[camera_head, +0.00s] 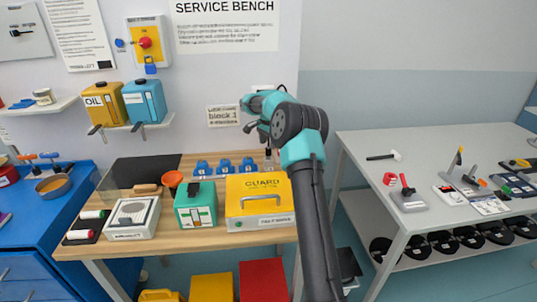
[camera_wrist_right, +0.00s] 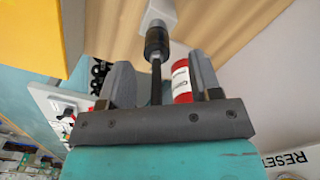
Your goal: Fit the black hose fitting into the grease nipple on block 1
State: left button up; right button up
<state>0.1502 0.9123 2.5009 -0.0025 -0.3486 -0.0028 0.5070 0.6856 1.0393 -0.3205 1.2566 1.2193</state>
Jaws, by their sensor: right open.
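A black hose fitting (camera_wrist_right: 156,38) stands at the top of the right wrist view, with its thin dark hose running down between my right fingers. Its end meets a pale grey block (camera_wrist_right: 162,12); I cannot tell whether it is seated in a nipple. My right gripper (camera_wrist_right: 160,75) is open, its fingers on either side of the hose with a gap. In the head view my right arm reaches over the back right of the bench, and the gripper is small and partly hidden. A "block 1" sign (camera_head: 222,115) hangs on the wall. My left gripper is out of view.
A red labelled cylinder (camera_wrist_right: 181,80) shows beside the right finger. A yellow guard box (camera_head: 259,208) and a green box (camera_head: 196,207) stand in front of several blue pieces (camera_head: 225,167) on the wooden bench. A grey table (camera_head: 365,170) stands right.

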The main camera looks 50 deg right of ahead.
aim_at(268, 149)
jog(key=shift+s+a+f, duration=0.1)
jog(key=shift+a+f, duration=0.1)
jog(key=shift+f, duration=1.1)
jog(key=shift+a+f, duration=0.2)
jog(key=shift+f, duration=1.05)
jog(key=c, duration=1)
jog(key=shift+c, duration=0.2)
jog(key=shift+r, duration=0.15)
